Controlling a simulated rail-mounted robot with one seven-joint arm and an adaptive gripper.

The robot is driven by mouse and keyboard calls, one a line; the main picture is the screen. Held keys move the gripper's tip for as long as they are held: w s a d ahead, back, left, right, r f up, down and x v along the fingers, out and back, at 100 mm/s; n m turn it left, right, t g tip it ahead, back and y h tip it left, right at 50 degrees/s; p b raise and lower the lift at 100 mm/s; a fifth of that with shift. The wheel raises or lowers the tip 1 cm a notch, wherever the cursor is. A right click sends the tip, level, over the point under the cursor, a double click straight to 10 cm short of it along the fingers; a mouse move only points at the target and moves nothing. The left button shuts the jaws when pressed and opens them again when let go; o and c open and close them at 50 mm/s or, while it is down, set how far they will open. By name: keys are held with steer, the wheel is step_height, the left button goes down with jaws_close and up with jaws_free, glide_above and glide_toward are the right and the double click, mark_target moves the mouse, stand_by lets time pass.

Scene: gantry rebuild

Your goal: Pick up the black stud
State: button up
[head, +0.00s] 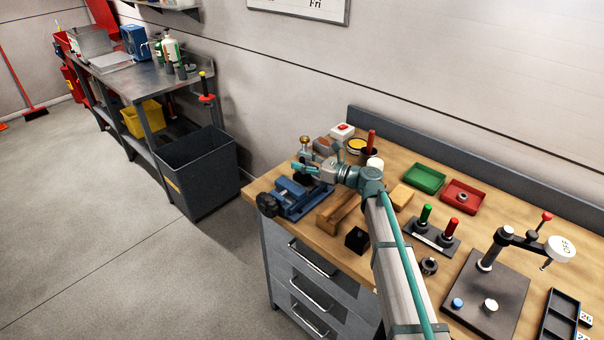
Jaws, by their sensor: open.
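My gripper (305,174) is at the left end of the workbench, above the blue vise (292,197). It is open, and its fingers are small and dark here. No black stud can be made out for certain. Anything between or under the fingers is too small or hidden to tell. A black block (357,240) sits on the wood near the bench's front edge, apart from my gripper. A dark ring-shaped part (428,267) lies further right.
My arm crosses the bench and hides part of it. A wooden block (338,208), green tray (425,178), red tray (465,196), a holder with green and red handles (436,236) and a stand on a dark plate (503,278) crowd the top. A grey bin (198,172) stands left.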

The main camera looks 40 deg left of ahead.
jaws_close()
steer(key=shift+r, duration=0.1)
stand_by(0.6)
